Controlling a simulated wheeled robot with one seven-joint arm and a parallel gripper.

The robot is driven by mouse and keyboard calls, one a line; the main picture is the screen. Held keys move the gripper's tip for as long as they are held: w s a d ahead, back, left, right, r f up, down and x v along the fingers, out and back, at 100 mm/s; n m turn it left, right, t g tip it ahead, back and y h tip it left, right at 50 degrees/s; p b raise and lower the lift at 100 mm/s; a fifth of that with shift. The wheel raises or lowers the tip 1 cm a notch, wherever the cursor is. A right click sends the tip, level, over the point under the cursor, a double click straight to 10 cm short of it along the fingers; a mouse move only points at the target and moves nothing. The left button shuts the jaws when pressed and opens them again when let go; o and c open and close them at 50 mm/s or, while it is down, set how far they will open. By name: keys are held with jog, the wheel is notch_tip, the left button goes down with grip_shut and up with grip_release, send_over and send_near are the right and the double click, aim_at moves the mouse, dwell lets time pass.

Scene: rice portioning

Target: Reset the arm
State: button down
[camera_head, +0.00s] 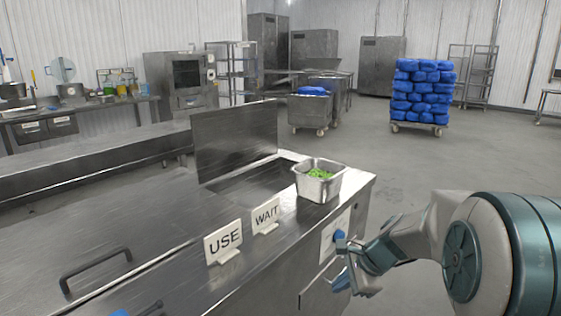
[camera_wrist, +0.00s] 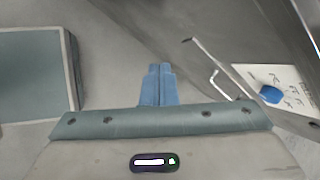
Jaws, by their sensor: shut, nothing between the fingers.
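My gripper (camera_head: 340,282) is beside the right end of the steel counter (camera_head: 150,235), near its front panel. In the wrist view its blue fingers (camera_wrist: 158,71) are together with nothing between them. My arm reaches in from the right edge of the head view. A blue knob (camera_head: 340,235) on a white label plate is on the counter's end panel, close to my gripper. The knob and plate also show at the right of the wrist view (camera_wrist: 271,95). I cannot tell from the head view how far the fingers are from the panel.
A steel pan (camera_head: 318,187) with green food stands on the counter's right corner, beside an opening with a raised lid (camera_head: 235,141). USE (camera_head: 223,243) and WAIT (camera_head: 266,216) signs stand in front. A cart of blue bags (camera_head: 420,92) stands behind; open floor lies between.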

jog(key=s+r+n+h+p, duration=0.5)
jog(key=s+r+n+p, duration=0.7)
jog(key=s+r+n, duration=0.4)
jog(key=s+r, duration=0.1)
jog(key=s, duration=0.3)
jog(key=shift+r+n+g, duration=0.3)
jog(key=shift+d, duration=0.1)
